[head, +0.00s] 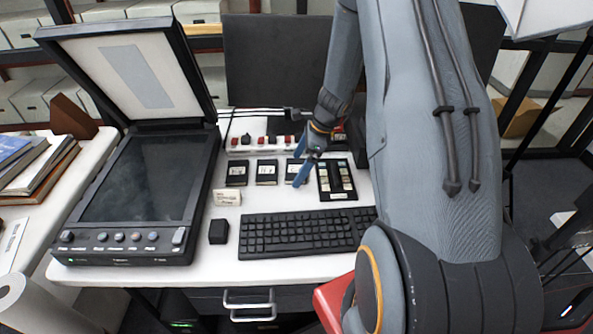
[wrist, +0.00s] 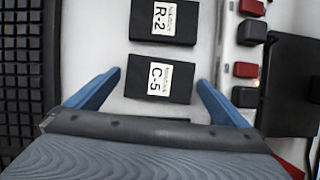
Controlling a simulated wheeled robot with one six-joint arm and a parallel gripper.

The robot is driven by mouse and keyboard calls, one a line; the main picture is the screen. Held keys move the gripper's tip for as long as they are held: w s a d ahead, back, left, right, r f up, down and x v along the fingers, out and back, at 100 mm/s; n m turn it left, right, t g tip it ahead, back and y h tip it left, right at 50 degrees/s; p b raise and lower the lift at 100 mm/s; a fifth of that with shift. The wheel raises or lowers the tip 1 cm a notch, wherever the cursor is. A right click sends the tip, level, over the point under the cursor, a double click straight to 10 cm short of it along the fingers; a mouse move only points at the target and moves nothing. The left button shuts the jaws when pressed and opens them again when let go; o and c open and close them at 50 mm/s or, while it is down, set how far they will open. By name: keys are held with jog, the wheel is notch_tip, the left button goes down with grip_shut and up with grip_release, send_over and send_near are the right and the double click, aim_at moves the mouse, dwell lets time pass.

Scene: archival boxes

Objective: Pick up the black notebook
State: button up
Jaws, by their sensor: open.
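Three small flat black pieces with white labels lie in a row on the white desk; they could be notebooks, but I cannot tell which one the task names. In the head view they are the left one (head: 236,173), the middle one (head: 266,172) and the right one, partly hidden by my gripper (head: 303,166). In the wrist view one reads R-2 (wrist: 143,20) and one C-5 (wrist: 180,82); a third edge shows at the bottom. My gripper (wrist: 159,78) is open and empty, its blue fingertips at either side of the C-5 piece in this view.
A black keyboard (head: 300,232) lies in front of the row. A strip with red switches (head: 265,143) runs behind it. A black tray of small pieces (head: 337,180) is at its right. A scanner with raised lid (head: 140,180) stands left, beside a small black block (head: 218,231).

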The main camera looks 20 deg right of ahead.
jog(key=c, duration=1)
